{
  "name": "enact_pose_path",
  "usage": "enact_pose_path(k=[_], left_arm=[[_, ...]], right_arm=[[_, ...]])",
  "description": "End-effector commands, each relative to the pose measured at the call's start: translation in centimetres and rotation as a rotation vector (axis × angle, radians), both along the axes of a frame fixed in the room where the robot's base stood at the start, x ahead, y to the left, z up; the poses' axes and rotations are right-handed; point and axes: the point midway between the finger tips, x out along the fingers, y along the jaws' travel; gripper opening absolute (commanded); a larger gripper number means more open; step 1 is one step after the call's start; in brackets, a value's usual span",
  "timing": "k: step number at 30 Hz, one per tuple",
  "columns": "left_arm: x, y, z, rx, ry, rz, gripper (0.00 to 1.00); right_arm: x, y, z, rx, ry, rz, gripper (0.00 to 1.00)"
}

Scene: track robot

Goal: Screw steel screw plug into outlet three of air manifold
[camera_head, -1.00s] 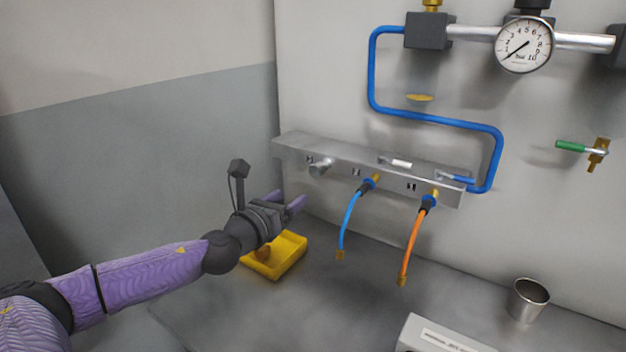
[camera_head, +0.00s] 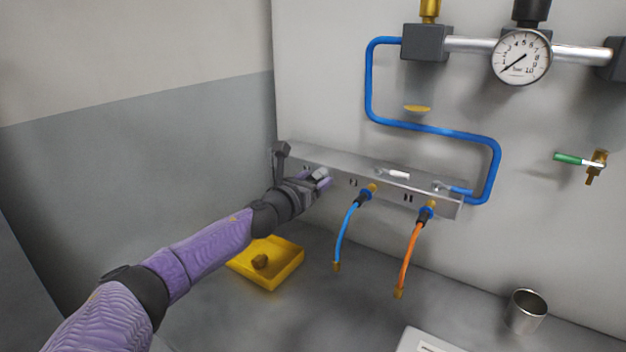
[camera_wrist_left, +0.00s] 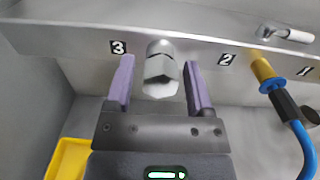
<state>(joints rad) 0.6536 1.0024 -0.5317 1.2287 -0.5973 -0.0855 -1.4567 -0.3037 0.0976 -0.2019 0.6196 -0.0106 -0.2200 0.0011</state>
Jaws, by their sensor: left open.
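The air manifold (camera_head: 409,189) is a long grey metal bar on the wall with outlets numbered 3, 2 and 1. The steel screw plug (camera_wrist_left: 160,76), with a hexagonal head, sits at outlet three, beside the "3" label; how deep its thread sits is hidden. It also shows in the head view (camera_head: 321,173), partly covered by my gripper. My left gripper (camera_wrist_left: 160,85) is open, with one purple finger on each side of the plug head and gaps showing between. In the head view it reaches the manifold's left part (camera_head: 318,179). My right gripper is not in view.
Blue (camera_head: 346,235) and orange (camera_head: 408,255) hoses hang from outlets two and one. A yellow tray (camera_head: 288,269) with a small brown piece lies below my left arm. A metal cup (camera_head: 526,312) stands at right. A pressure gauge (camera_head: 521,57) is above.

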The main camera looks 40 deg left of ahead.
Motion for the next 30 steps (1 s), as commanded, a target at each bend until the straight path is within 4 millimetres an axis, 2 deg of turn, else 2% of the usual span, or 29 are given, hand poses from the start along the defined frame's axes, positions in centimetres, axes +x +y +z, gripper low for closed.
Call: enact_pose_path(k=[10, 19, 30], left_arm=[[-0.1, 0.0, 0.0, -0.001, 0.000, 0.000, 0.68], [-1.6, -0.2, 0.1, -0.001, -0.001, 0.000, 0.68], [-1.7, -0.2, 0.1, -0.002, -0.001, 0.000, 0.68]], right_arm=[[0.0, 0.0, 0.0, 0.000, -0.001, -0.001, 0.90], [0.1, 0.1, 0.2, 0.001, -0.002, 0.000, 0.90], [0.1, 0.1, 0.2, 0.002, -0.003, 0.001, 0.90]])
